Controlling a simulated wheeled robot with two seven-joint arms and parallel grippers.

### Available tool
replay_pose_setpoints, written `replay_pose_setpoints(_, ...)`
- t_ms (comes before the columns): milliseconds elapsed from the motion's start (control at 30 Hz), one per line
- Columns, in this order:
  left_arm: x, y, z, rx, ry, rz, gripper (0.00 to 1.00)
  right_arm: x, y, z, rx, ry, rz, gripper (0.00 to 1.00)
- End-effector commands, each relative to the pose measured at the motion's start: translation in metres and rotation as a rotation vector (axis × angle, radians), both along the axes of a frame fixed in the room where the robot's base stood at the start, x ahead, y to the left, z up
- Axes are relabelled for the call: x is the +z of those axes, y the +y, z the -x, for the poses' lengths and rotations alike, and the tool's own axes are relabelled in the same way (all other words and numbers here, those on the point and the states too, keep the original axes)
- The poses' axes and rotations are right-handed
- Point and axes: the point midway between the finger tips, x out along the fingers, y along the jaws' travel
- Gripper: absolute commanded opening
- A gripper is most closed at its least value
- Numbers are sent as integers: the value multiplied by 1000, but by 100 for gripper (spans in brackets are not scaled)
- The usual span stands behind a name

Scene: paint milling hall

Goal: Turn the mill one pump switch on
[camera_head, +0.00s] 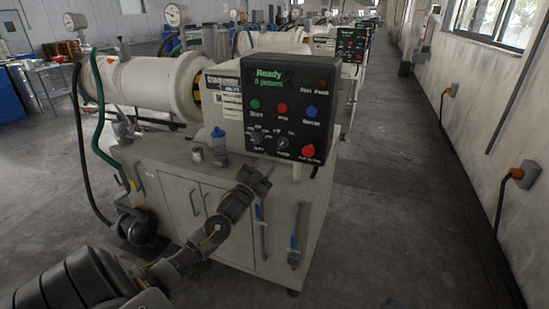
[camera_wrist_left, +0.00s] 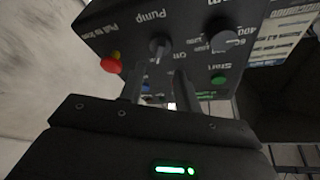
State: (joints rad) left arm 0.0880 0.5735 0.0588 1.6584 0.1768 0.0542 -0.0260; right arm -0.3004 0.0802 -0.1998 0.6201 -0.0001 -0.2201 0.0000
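The black control panel (camera_head: 285,95) on the near mill has a green "Ready" display. Two dark knobs sit low on it. The pump switch is the right one (camera_head: 283,143); it also shows in the left wrist view (camera_wrist_left: 158,46) beside an upside-down "Pump" label. Its pointer setting is too small to read surely. My left gripper (camera_head: 266,163) is just below and in front of the knobs. In the wrist view its two fingers (camera_wrist_left: 158,78) stand apart with nothing between them, and the pump knob lies just beyond the tips. My right gripper is out of view.
A red push button (camera_head: 308,151) is close right of the pump switch. The other knob (camera_head: 257,137) is close left. The aisle floor (camera_head: 400,200) on the right is clear.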

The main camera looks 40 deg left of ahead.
Motion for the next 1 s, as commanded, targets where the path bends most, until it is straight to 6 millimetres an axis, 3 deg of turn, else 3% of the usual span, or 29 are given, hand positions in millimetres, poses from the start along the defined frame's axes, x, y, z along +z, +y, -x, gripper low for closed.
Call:
replay_pose_setpoints(100,-9,-3,18,-2,1,0,33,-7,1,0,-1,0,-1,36)
replay_pose_setpoints(300,-12,-5,34,-1,0,0,33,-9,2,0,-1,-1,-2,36)
replay_pose_setpoints(900,-12,-5,35,0,0,0,33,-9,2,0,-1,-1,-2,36)
replay_pose_setpoints(1000,-22,-1,33,10,33,9,33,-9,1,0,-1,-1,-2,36)
